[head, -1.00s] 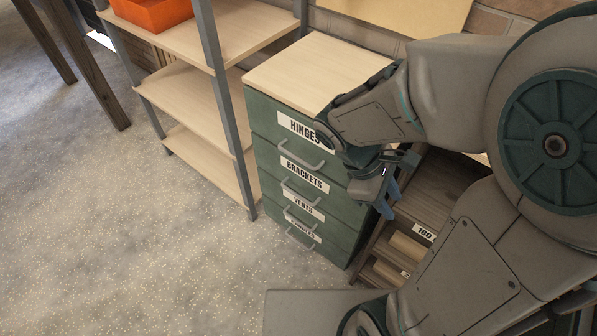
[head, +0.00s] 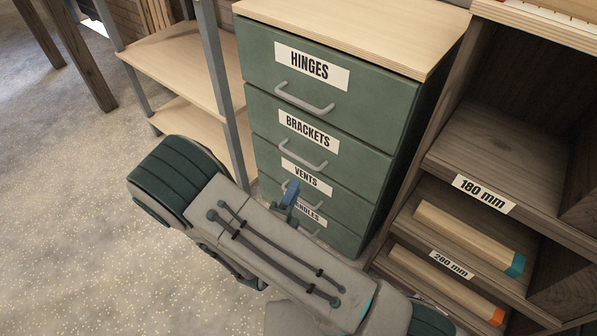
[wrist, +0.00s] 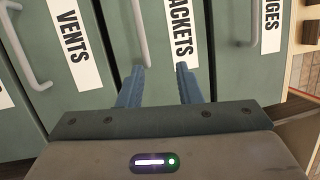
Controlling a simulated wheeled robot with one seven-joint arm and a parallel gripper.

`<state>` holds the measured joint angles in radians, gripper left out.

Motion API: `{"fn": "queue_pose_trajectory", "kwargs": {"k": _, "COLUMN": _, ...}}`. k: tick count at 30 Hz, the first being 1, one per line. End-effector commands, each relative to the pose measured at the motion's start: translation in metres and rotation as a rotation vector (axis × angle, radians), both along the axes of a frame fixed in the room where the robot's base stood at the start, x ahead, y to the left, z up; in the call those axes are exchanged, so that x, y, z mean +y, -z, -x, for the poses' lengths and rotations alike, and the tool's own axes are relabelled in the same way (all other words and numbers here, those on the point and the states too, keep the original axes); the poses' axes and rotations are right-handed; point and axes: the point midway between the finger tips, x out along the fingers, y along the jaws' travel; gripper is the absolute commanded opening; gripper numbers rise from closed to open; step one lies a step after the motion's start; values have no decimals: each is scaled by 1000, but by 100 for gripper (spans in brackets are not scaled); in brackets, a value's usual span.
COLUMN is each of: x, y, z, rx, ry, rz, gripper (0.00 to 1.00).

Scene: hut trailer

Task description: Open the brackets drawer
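The brackets drawer (head: 355,165) is the second from the top in a green cabinet and looks shut, its front in line with the others. Its grey bar handle (head: 303,153) sits below the "BRACKETS" label (head: 309,131). In the wrist view, turned on its side, the drawer front (wrist: 158,25) fills the middle and the handle (wrist: 139,32) shows near the left fingertip. My gripper (wrist: 158,68) is open and empty, its blue fingers apart in front of this drawer. I cannot tell whether a finger touches the handle. In the head view my arm partly hides the gripper (head: 290,195).
The hinges drawer (head: 375,100) is above; the vents drawer (head: 345,198) and another, partly hidden, are below. A wooden rack (head: 440,150) with labelled shelves stands close on the right. A metal-post shelf (head: 185,75) stands on the left. Carpet (head: 60,200) at left is free.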

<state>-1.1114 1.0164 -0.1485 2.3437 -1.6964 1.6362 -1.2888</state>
Motion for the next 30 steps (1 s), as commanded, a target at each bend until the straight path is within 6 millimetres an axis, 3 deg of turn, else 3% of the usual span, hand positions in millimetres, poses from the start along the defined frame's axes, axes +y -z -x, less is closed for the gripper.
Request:
{"fn": "queue_pose_trajectory", "kwargs": {"k": 1, "x": 9, "y": 18, "z": 2, "rx": 12, "ry": -44, "rz": 47, "gripper": 32}}
{"fn": "queue_pose_trajectory", "kwargs": {"k": 3, "x": 18, "y": 27, "z": 4, "rx": 22, "ry": -85, "rz": 88, "gripper": 32}}
{"fn": "queue_pose_trajectory", "kwargs": {"k": 10, "x": 21, "y": 31, "z": -9, "rx": 28, "ry": -116, "rz": 121, "gripper": 32}}
{"fn": "queue_pose_trajectory", "kwargs": {"k": 24, "x": -5, "y": 15, "z": -98, "rx": 27, "ry": -113, "rz": 117, "gripper": 32}}
{"fn": "queue_pose_trajectory", "kwargs": {"k": 30, "x": -10, "y": 10, "z": -120, "rx": 28, "ry": -114, "rz": 117, "gripper": 32}}
